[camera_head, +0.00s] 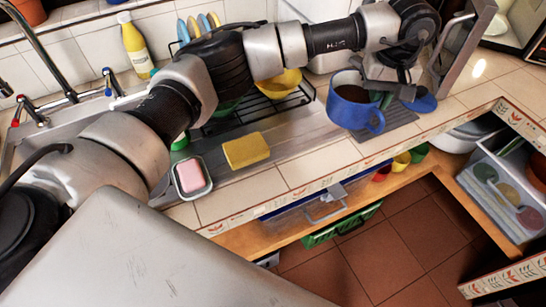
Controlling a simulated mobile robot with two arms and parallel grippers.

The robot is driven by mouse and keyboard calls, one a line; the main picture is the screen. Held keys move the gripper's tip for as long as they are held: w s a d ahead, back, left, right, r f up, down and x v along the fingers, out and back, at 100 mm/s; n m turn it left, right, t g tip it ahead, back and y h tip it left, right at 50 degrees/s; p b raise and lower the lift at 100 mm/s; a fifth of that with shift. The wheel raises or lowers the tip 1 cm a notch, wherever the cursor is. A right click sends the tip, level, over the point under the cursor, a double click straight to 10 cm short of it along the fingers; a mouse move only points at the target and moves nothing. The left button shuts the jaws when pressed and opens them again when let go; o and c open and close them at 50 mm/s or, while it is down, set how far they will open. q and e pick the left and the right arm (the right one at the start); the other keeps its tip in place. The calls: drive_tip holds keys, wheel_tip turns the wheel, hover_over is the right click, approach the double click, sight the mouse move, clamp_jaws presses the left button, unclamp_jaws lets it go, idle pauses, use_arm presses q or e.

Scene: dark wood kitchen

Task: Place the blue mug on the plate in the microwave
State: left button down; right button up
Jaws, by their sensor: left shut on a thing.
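The blue mug (350,112) is upright at the counter's right part, with its handle towards the front and a dark inside. My left arm reaches across from the left, and its gripper (384,92) is shut on the mug at its right side. The fingertips are partly hidden. I cannot tell whether the mug touches the surface below it. A white appliance with a dark front (498,18), possibly the microwave, is cut off at the top right. A grey upright panel with a handle (468,42) stands beside my wrist. No plate inside a microwave shows. My right gripper is out of view.
A yellow sponge (246,150) and a pink soap in a dish (190,177) lie near the counter's front edge. A dish rack with a yellow bowl (281,84) stands behind. A yellow bottle (135,46) is by the sink. Open shelves are below the counter.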

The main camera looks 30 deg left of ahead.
use_arm(q)
drive_tip(key=s+a+f+p, duration=0.1)
drive_tip(key=a+f, duration=0.1)
drive_tip(key=a, duration=0.1)
drive_tip(key=s+a+f+p, duration=0.1)
drive_tip(key=s+a+f, duration=0.1)
drive_tip(key=a, duration=0.1)
drive_tip(key=s+a+f+p, duration=0.2)
drive_tip(key=a, duration=0.1)
drive_tip(key=shift+s+a+f, duration=0.25)
drive_tip(key=shift+a+f, duration=0.05)
drive_tip(key=shift+a, duration=0.1)
wheel_tip(320, 180, down, 3)
drive_tip(key=shift+f+p, duration=0.2)
drive_tip(key=shift+p, duration=0.4)
drive_tip(key=shift+f, duration=0.35)
drive_tip(key=shift+f, duration=0.1)
drive_tip(key=shift+f, duration=0.15)
drive_tip(key=c, duration=1.3)
unclamp_jaws()
drive_tip(key=shift+o, duration=0.2)
